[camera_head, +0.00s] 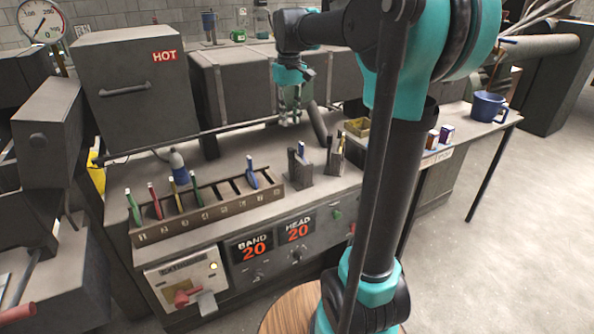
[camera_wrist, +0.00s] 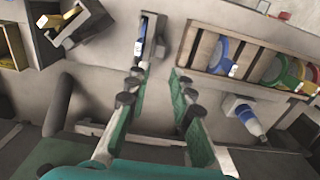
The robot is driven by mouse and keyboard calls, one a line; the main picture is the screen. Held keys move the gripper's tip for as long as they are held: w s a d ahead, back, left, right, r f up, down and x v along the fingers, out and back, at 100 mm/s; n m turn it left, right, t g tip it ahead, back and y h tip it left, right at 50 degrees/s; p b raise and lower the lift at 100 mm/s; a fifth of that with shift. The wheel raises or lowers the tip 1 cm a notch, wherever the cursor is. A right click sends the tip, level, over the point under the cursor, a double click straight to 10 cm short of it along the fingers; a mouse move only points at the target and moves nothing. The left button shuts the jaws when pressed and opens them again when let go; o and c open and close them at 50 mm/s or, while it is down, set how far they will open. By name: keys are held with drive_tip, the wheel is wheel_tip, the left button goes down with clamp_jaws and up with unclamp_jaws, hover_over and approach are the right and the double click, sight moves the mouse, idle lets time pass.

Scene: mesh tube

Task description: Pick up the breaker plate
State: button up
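No piece in these frames is clearly marked as the breaker plate, so I cannot tell which one it is. A brown slotted rack (camera_head: 215,208) on the bench holds several thin coloured pieces on edge. A blue disc (camera_wrist: 222,56) and a green disc (camera_wrist: 277,72) show in it at the upper right of the wrist view. A dark holder (camera_head: 299,177) right of the rack has a blue piece (camera_wrist: 141,38) standing in it. My gripper (camera_wrist: 157,78) is open, with nothing between its fingers. It hangs above the back of the bench (camera_head: 290,118), and its fingers point towards the dark holder.
A second dark holder (camera_head: 336,160) and a small yellow bin (camera_head: 357,127) stand to the right. A grey HOT box (camera_head: 130,90) stands behind the bench. A blue mug (camera_head: 487,107) is on the far right table.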

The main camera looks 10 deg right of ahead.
sight(291, 148)
wheel_tip(291, 148, down, 12)
drive_tip(key=shift+r, duration=0.1)
idle(0.5)
clamp_jaws()
